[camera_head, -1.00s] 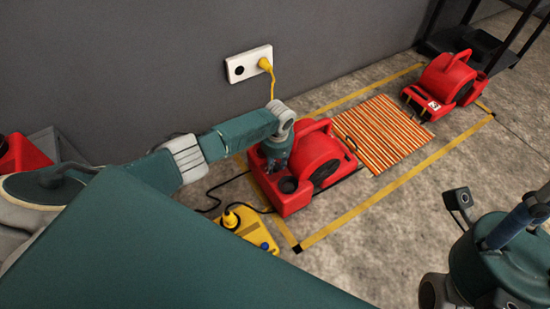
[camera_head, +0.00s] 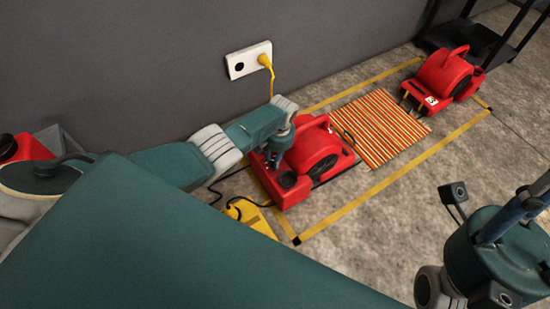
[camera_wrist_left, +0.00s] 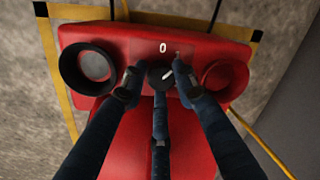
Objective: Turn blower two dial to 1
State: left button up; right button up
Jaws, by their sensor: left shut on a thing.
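The near red blower (camera_head: 322,150) stands on the floor below the wall outlet. My left gripper (camera_head: 273,157) reaches down to its control end. In the left wrist view the gripper (camera_wrist_left: 157,80) is shut on a small black dial (camera_wrist_left: 161,76), with fingertips on both sides of it. The dial's white pointer mark slants up to the right. A white "0" (camera_wrist_left: 163,47) is printed beyond the dial; other markings are hidden or unclear. My right gripper (camera_head: 512,220) shows in part at the lower right, its jaws unclear.
A second red blower (camera_head: 442,80) with a white label stands beyond a striped rug (camera_head: 378,128). Yellow tape (camera_head: 400,185) outlines the area. A yellow box (camera_head: 255,222) and black cable lie beside the near blower. A yellow plug (camera_head: 265,61) is in the wall outlet (camera_head: 240,64).

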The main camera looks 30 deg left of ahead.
dwell(0.4)
pick_arm(q)
jog(key=o, duration=1.1)
jog(key=shift+o, duration=0.2)
